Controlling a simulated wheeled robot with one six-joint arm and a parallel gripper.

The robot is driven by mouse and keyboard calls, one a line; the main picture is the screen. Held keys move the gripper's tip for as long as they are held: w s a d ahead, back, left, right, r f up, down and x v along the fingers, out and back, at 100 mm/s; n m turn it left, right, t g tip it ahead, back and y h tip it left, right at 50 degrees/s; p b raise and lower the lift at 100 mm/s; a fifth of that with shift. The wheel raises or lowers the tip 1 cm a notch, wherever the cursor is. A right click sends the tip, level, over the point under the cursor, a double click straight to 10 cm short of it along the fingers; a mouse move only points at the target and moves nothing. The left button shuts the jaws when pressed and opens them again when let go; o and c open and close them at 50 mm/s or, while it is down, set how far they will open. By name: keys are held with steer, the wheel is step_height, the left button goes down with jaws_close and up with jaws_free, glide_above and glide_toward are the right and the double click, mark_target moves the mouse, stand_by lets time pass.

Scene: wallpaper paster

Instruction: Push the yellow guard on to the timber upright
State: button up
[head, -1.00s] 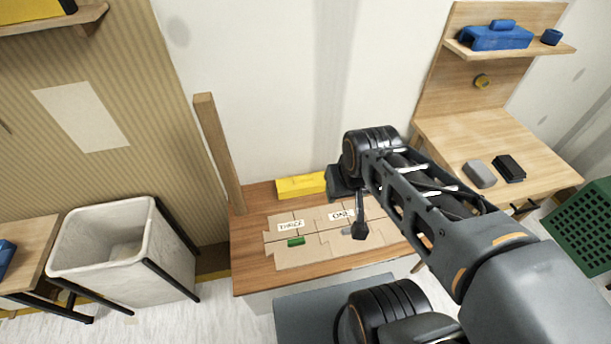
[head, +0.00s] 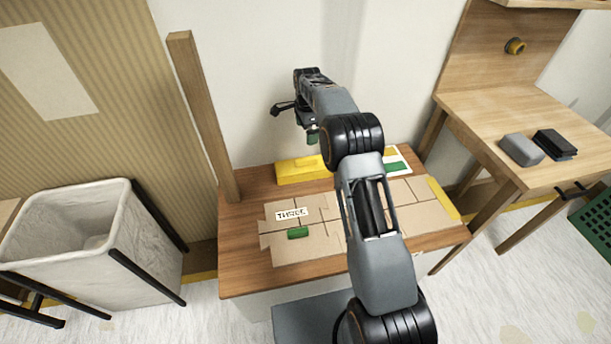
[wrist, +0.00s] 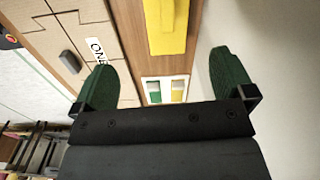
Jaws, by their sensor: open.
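The yellow guard (head: 302,171) is a long block lying on the wooden table near the wall, to the right of the timber upright (head: 203,115). The upright is a plain post standing at the table's back left corner. My gripper (head: 297,122) is above the guard, near the wall, open and empty. In the wrist view the guard (wrist: 167,28) shows beyond the gap between the spread green fingers of my gripper (wrist: 163,60). My gripper does not touch it. The upright is not in the wrist view.
Flat cardboard (head: 270,245) with a THREE label and a green block (head: 298,233) covers much of the table (head: 240,270). A white card (head: 405,155) lies at the back right. A white bin (head: 90,235) stands left; a wooden desk (head: 500,130) stands right.

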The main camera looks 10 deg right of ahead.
mark_target(306, 158)
steer(key=shift+m, duration=0.7)
steer(key=f, duration=0.4)
steer(key=w+f+b, duration=0.1)
steer(key=f, duration=0.3)
steer(key=f+b, duration=0.1)
steer(key=f, duration=0.3)
steer(key=shift+w, duration=0.2)
steer(key=shift+f+b, duration=1.15)
steer(key=shift+f, duration=1.95)
steer(key=shift+c, duration=0.5)
steer(key=c, duration=0.5)
steer(key=shift+r, duration=0.15)
steer(key=shift+c, duration=0.2)
